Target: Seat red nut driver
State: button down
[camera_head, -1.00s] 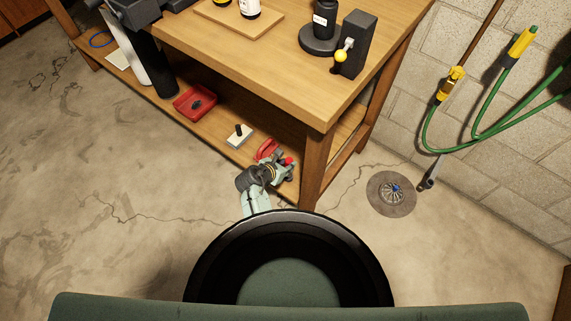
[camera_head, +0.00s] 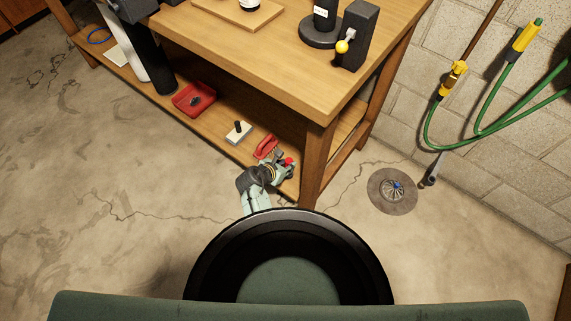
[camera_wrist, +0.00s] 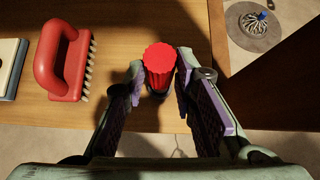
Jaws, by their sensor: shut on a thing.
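The red nut driver (camera_wrist: 159,62) is upright between the two fingers of my gripper (camera_wrist: 158,78) in the wrist view, with its ribbed red top towards the camera. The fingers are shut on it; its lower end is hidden. In the head view its red top (camera_head: 288,161) shows at my gripper (camera_head: 282,169), over the right end of the low wooden shelf (camera_head: 219,129). I cannot tell whether its lower end touches the shelf or anything else.
A red brush (camera_wrist: 64,60) lies just left of my gripper. Farther left on the shelf are a pale block with a black peg (camera_head: 238,132) and a red tray (camera_head: 194,100). The table leg (camera_head: 312,168) stands close on the right. A floor drain (camera_head: 392,191) is beyond it.

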jog(key=c, duration=1.2)
grip_release()
jog(key=v, duration=1.2)
